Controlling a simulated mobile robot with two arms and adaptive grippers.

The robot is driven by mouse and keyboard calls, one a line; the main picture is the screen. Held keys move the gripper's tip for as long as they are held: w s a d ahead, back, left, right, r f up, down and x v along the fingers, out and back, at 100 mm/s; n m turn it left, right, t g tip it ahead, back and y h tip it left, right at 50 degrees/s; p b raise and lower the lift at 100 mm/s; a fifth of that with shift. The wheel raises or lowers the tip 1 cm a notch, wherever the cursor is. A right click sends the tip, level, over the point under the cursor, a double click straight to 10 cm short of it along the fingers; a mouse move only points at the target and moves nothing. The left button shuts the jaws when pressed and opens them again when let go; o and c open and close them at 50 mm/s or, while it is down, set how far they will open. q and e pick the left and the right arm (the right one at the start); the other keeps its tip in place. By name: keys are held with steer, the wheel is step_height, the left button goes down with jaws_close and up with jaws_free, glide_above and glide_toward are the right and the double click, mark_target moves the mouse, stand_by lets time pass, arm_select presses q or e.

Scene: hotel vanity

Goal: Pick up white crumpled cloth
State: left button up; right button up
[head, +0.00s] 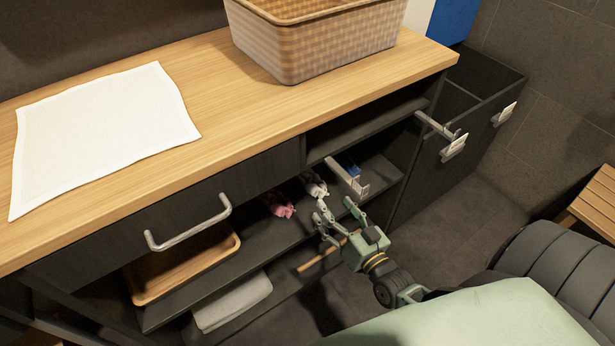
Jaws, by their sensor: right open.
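A small white crumpled cloth (315,186) lies on the open shelf under the counter, close beside a pink crumpled cloth (279,205). My right gripper (336,212) is open and empty at the front of this shelf. Its fingers point toward the shelf, and the white crumpled cloth is just beyond them in the picture, apparently apart from them. My left gripper is out of view.
A flat white cloth (103,128) and a woven basket (312,45) are on the wooden counter (215,85). A small blue-and-white item (350,170) is near the white crumpled cloth. A wooden tray (186,262) and folded grey towel (233,300) are lower left. Metal handles (189,229) stick out.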

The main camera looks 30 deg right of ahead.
mark_target(324, 194)
steer(key=shift+w+f, duration=0.1)
steer(key=shift+w, duration=0.55)
steer(key=w+b, duration=0.1)
steer(key=w, duration=0.5)
steer(key=shift+w+b, duration=0.2)
steer(key=shift+b, duration=0.2)
steer(key=shift+w, duration=0.35)
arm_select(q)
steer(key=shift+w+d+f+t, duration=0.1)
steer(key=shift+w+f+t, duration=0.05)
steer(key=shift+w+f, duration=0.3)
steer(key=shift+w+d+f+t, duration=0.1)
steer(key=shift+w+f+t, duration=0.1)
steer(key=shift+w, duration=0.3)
arm_select(e)
steer(key=c, duration=1.1)
steer(key=shift+r, duration=0.2)
